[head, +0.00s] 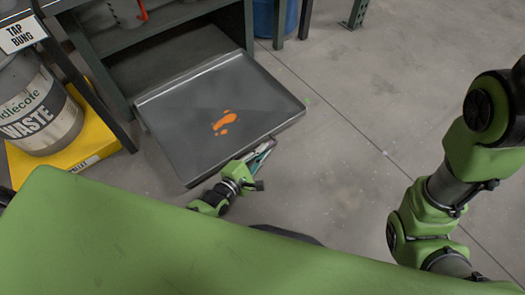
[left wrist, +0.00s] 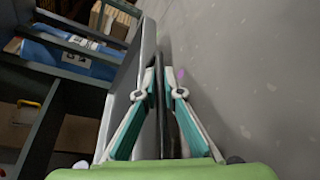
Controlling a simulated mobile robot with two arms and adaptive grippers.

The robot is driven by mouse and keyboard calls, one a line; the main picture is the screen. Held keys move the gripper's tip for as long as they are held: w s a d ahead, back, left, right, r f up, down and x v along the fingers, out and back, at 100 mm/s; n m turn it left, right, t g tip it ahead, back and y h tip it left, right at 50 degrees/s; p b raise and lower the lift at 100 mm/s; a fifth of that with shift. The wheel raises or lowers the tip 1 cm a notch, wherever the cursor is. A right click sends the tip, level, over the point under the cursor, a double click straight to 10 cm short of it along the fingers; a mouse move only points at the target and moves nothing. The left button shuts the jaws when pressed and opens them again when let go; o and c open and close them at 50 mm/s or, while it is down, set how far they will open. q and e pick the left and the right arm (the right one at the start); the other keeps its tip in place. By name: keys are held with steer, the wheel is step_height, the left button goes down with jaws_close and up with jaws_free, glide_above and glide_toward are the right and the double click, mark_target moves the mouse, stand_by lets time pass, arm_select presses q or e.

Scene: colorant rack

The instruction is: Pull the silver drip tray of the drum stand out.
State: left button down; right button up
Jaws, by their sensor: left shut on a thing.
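The silver drip tray (head: 180,120) sticks out over the floor from the bottom of the dark drum stand (head: 165,45). It is a wide, shallow grey pan with an orange spill (head: 224,122) on it. My left gripper (head: 266,149) is at the tray's near edge, toward its right corner, and is shut on that edge. In the left wrist view, the teal-padded fingers (left wrist: 164,93) stand on either side of the tray's edge, and the tray (left wrist: 147,45) runs away from me. My right arm shows at the right of the head view, but its gripper does not.
A waste drum (head: 38,105) stands on a yellow base (head: 70,145) left of the tray. A "TAP BUNG" sign (head: 22,34) hangs above it. A blue drum (head: 272,18) and green posts are at the back. The concrete floor (head: 340,120) right of the tray is clear.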

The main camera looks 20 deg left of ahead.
arm_select(q)
steer(key=c, duration=2.2)
jaws_free()
steer(key=shift+a, duration=0.1)
steer(key=shift+o, duration=0.2)
steer(key=v, duration=1.2)
